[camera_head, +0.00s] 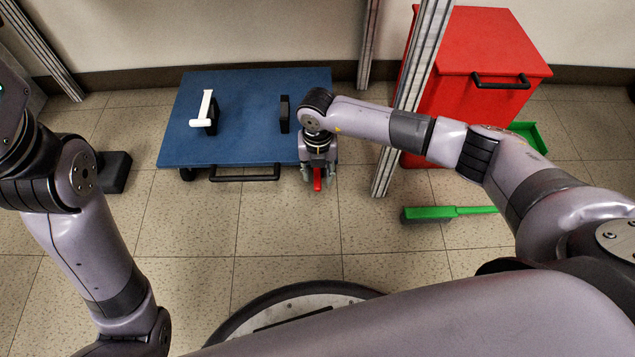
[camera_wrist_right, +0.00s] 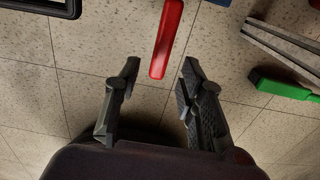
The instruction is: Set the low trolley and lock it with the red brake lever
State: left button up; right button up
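The low trolley (camera_head: 245,100) has a flat blue deck and stands on the tiled floor near the back wall. A black bar handle (camera_head: 245,177) is on its front edge. The red brake lever (camera_head: 317,182) shows near the trolley's front right corner; it also shows in the right wrist view (camera_wrist_right: 167,38). My right gripper (camera_head: 317,176) points down there. In the wrist view its fingers (camera_wrist_right: 159,72) are open, with the lever's near end between or just beyond the tips; contact is not visible. My left gripper is out of view.
On the deck are a white bar on a black block (camera_head: 205,108) and another black block (camera_head: 284,113). A metal post (camera_head: 412,100) and a red bin (camera_head: 480,60) stand to the right. A green brush (camera_head: 450,212) lies on the floor. The floor before the trolley is clear.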

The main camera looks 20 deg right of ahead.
aim_at(317, 176)
jog(key=shift+f+b, duration=0.5)
jog(key=shift+f, duration=0.9)
jog(key=shift+c, duration=0.6)
grip_shut()
